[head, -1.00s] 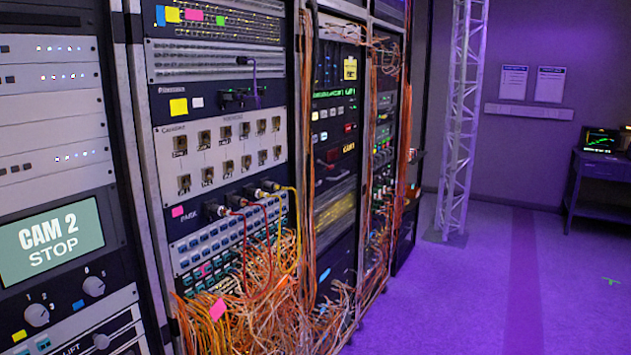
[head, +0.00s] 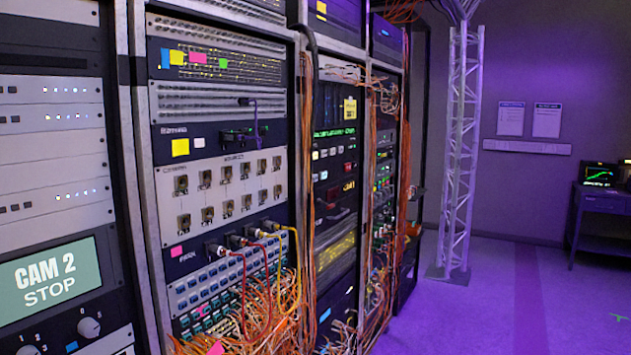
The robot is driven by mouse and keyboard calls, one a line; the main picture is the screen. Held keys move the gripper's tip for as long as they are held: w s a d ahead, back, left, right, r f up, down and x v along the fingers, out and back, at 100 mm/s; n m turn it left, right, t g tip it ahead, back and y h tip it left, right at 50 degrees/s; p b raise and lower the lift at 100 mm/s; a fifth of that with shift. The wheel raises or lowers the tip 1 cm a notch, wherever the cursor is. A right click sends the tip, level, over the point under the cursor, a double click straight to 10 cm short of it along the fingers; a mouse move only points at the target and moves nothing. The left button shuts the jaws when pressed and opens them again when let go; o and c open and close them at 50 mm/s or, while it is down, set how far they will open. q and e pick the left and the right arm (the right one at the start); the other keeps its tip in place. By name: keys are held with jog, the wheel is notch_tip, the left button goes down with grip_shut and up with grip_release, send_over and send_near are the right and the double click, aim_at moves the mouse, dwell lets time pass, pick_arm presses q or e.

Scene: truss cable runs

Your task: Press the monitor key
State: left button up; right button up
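No key that I can read as the monitor key shows; the labels are too small. In the head view, the middle rack has a panel of small lit keys (head: 333,149), white, green and red, below a row of green lit indicators (head: 335,132). The left rack has a screen (head: 48,280) reading "CAM 2 STOP", with a grey knob (head: 89,327) below it. The near rack also has a panel with two rows of square dark connectors (head: 228,190). Neither of my grippers is in view.
Orange cables (head: 255,325) hang in a tangle over the patch panel and down the rack fronts. A lattice truss (head: 460,150) stands right of the racks. A dark table (head: 600,205) with a monitor (head: 601,174) is at far right. The purple floor (head: 480,310) between is clear.

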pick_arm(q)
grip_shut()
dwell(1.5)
